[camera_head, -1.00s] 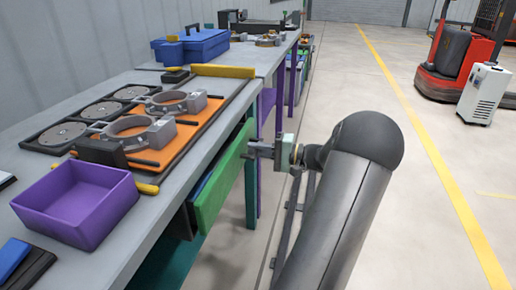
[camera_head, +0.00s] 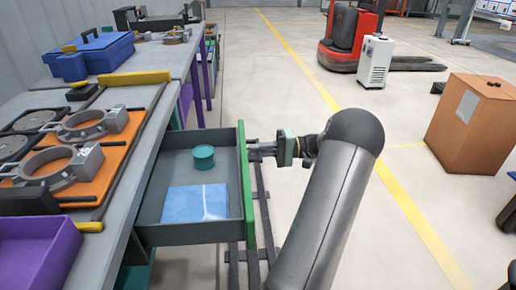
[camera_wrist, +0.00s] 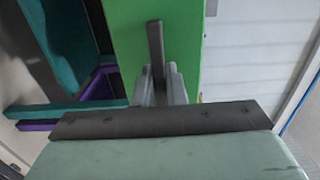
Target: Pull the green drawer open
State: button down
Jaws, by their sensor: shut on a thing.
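The green drawer (camera_head: 246,188) stands pulled out from under the workbench, with its grey inside showing. Inside lie a teal round container (camera_head: 203,157) and a blue flat packet (camera_head: 196,203). My gripper (camera_head: 262,150) is at the outer side of the green front. In the wrist view the green front (camera_wrist: 190,45) fills the upper middle, and a dark bar handle (camera_wrist: 156,50) stands out from it. My gripper's fingers (camera_wrist: 161,88) are shut on this handle.
The workbench (camera_head: 158,120) on the left carries a purple bin (camera_head: 40,250), orange trays with metal rings, and a blue toolbox (camera_head: 105,52). A cardboard box (camera_head: 475,125) stands on the floor at right. The floor between is clear.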

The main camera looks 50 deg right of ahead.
jog(key=shift+s+d, duration=0.15)
jog(key=shift+d, duration=0.05)
jog(key=c, duration=1.5)
grip_release()
jog(key=p+v, duration=0.2)
jog(key=v, duration=1.5)
jog(key=shift+s+d+r+p, duration=0.1)
jog(key=shift+s+d+p, duration=0.05)
jog(key=shift+p, duration=0.25)
